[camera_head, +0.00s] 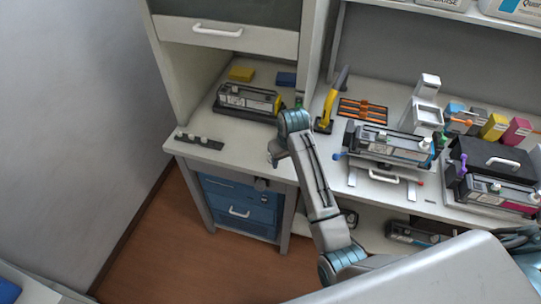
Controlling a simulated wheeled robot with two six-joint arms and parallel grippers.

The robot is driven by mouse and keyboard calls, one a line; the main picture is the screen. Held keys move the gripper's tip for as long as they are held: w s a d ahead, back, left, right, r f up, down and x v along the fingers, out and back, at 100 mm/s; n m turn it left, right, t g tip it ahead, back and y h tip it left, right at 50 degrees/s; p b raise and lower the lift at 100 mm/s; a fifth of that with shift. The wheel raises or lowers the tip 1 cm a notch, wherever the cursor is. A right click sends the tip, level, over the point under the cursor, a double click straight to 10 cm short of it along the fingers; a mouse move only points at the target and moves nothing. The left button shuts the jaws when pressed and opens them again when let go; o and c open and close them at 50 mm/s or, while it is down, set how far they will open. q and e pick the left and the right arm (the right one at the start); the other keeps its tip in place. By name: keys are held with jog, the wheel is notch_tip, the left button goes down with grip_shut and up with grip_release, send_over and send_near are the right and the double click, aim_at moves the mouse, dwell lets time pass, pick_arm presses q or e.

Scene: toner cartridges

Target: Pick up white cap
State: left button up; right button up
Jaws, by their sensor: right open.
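My right gripper (275,154) is at the front edge of the left worktop, below the bent wrist of my arm. It is small in view and looks empty. I cannot clearly make out the white cap. A small pale piece (427,143) at the right end of the middle toner cartridge (385,144) may be one, but it is too small to tell. Another toner cartridge, black with a yellow label (248,99), lies on the left worktop behind the gripper. A magenta-marked cartridge (495,194) lies at the far right. My left gripper is not in view.
A black strip with small knobs (198,140) lies at the left worktop's front corner. A yellow block (241,74) and blue block (286,79) are at the back. A yellow-handled tool (332,101), an orange-and-black tray (362,109) and white boxes (427,104) crowd the right bench. The left worktop's front middle is clear.

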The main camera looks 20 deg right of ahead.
jog(key=shift+n, duration=0.3)
jog(key=w+r, duration=0.1)
jog(key=w, duration=0.1)
jog(key=w+a+r, duration=0.1)
jog(key=w+r, duration=0.1)
jog(key=w+a+r, duration=0.1)
jog(key=w, duration=0.1)
jog(key=shift+w+r, duration=0.15)
jog(key=shift+r, duration=0.25)
jog(key=f, duration=0.1)
jog(key=f+p, duration=0.1)
jog(key=f, duration=0.1)
jog(key=f+p, duration=0.1)
jog(key=shift+w+f, duration=0.25)
jog(key=shift+f+p, duration=0.35)
jog(key=shift+f, duration=0.15)
notch_tip(320, 180, down, 4)
jog(key=shift+f+p, duration=0.1)
jog(key=shift+p, duration=0.9)
jog(key=shift+w+f, duration=0.15)
jog(key=shift+f, duration=0.15)
jog(key=shift+c, duration=0.4)
jog(key=c, duration=0.9)
